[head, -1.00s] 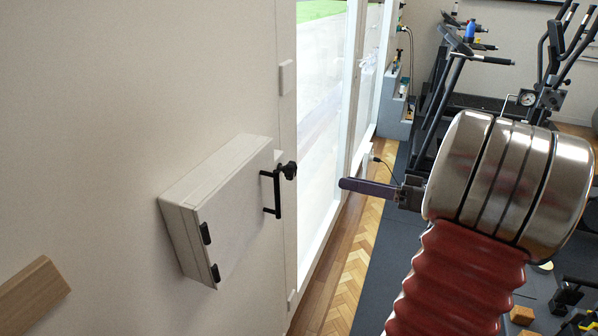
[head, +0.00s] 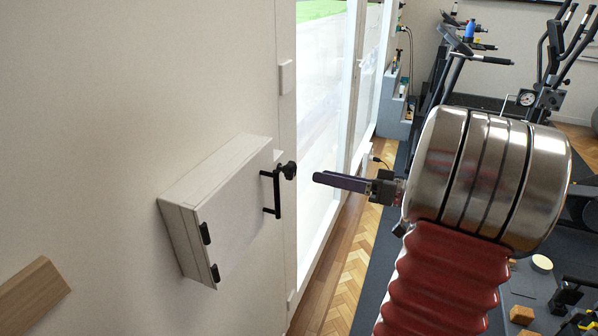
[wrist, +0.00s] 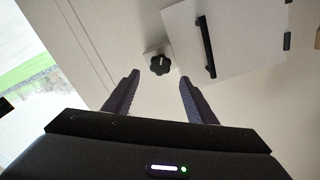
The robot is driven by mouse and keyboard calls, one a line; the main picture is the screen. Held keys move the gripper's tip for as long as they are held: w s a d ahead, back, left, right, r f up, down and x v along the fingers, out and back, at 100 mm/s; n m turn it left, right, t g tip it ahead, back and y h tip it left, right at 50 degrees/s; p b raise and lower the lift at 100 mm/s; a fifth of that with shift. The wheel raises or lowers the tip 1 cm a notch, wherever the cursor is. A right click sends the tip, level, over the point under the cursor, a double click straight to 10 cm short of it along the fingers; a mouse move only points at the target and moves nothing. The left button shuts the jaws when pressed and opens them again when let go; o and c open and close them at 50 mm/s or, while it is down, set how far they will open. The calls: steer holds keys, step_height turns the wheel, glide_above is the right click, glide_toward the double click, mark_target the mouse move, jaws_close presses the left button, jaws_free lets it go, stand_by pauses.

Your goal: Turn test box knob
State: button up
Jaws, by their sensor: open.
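The test box (head: 232,205) is a pale box fixed to the wall, with a black bar handle (head: 274,193) on its door and dark hinges. A black lobed knob (head: 289,171) sticks out beside the handle. In the wrist view the knob (wrist: 160,64) sits beyond the fingertips, on a small pale block beside the box (wrist: 232,38). My gripper (head: 316,178) is open and empty, to the right of the knob in the head view and apart from it. In the wrist view my gripper (wrist: 158,76) has its two fingers spread, with the knob lying between their directions.
A wooden piece (head: 30,295) is on the wall at lower left. Tall windows (head: 325,120) stand behind the knob. Gym machines (head: 470,75) are at the back right. Parquet floor (head: 350,275) shows below, and the space between gripper and knob is clear.

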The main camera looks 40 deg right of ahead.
mark_target(295, 170)
steer(key=x, duration=0.8)
steer(key=shift+c, duration=0.2)
steer(key=c, duration=1)
steer(key=shift+m, duration=0.5)
